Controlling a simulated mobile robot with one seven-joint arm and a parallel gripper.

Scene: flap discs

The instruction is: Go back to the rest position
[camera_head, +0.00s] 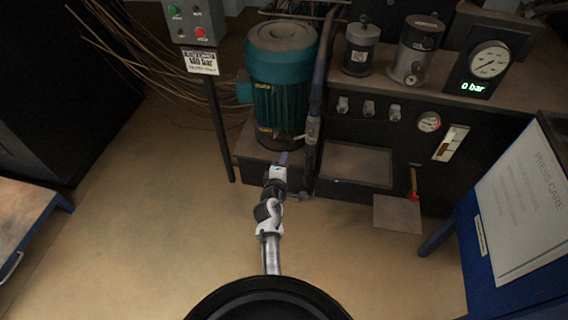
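My arm reaches forward from the bottom middle of the head view, towards the foot of a teal motor. My gripper (281,162) is at its far end, small and dark, in front of the motor's base. I cannot make out its fingers, whether they are open or shut, or whether they touch or hold anything.
The teal motor (281,75) stands on a dark plinth beside a machine with gauges, one reading 0 bar (472,87). A button box (194,20) is on a post at left. A blue stand with a sign (528,200) is at right. The tan floor (150,240) is clear at left.

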